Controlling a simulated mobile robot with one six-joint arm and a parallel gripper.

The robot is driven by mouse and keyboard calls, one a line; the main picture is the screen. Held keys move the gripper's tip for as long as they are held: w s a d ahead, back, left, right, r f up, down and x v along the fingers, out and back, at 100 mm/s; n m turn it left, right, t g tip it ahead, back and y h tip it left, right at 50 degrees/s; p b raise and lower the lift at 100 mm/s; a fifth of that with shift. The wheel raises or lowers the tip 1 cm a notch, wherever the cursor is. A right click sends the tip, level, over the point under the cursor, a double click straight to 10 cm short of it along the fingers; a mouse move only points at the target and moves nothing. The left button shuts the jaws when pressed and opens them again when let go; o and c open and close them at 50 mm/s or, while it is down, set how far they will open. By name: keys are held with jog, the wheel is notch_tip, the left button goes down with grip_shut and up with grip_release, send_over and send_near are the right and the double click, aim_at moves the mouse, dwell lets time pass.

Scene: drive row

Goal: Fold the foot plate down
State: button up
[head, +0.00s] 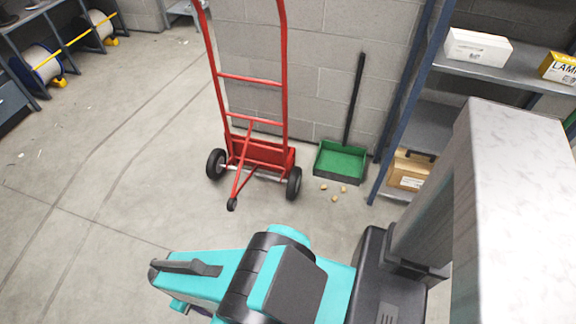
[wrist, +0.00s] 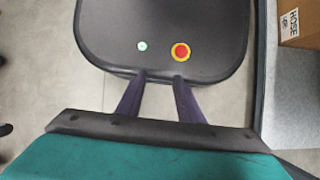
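A red hand truck (head: 284,100) stands upright by the block wall in the head view, on two black wheels. Its red foot plate (head: 262,152) appears folded up against the bottom of the frame, behind the axle. A red strut with a small black end (head: 232,204) reaches from the frame toward me. My gripper (wrist: 160,80) shows in the wrist view with its two dark fingers apart and nothing between them. It is above a dark rounded body with a red button, probably my own base, away from the hand truck. The hand truck is not in the wrist view.
A green dustpan (head: 340,161) with a black handle leans on the wall, with several small tan bits (head: 334,198) before it. Blue-framed shelving (head: 400,100) with boxes stands at right. Cable reels (head: 38,64) are far left. Floor left of the truck is clear.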

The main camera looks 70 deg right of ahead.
jog(key=n+t+h+b, duration=0.3)
jog(key=n+h+b, duration=1.45)
jog(key=b, duration=1.55)
send_near(287, 165)
jog(key=shift+w+a+f+m, duration=0.15)
jog(key=shift+a+f+m, duration=0.1)
jog(key=shift+a, duration=0.4)
jog(key=shift+w+a+f+m, duration=0.15)
jog(key=shift+a+m, duration=0.05)
jog(key=shift+a, duration=0.45)
jog(key=shift+s+d+b, duration=0.3)
jog(key=shift+d+b, duration=0.4)
jog(key=shift+d, duration=1.6)
jog(key=shift+s+d+b, duration=0.3)
jog(key=shift+d+b, duration=0.35)
jog(key=shift+d, duration=1.6)
jog(key=shift+s+d+b, duration=0.35)
jog(key=shift+d+b, duration=0.35)
jog(key=shift+d, duration=1.6)
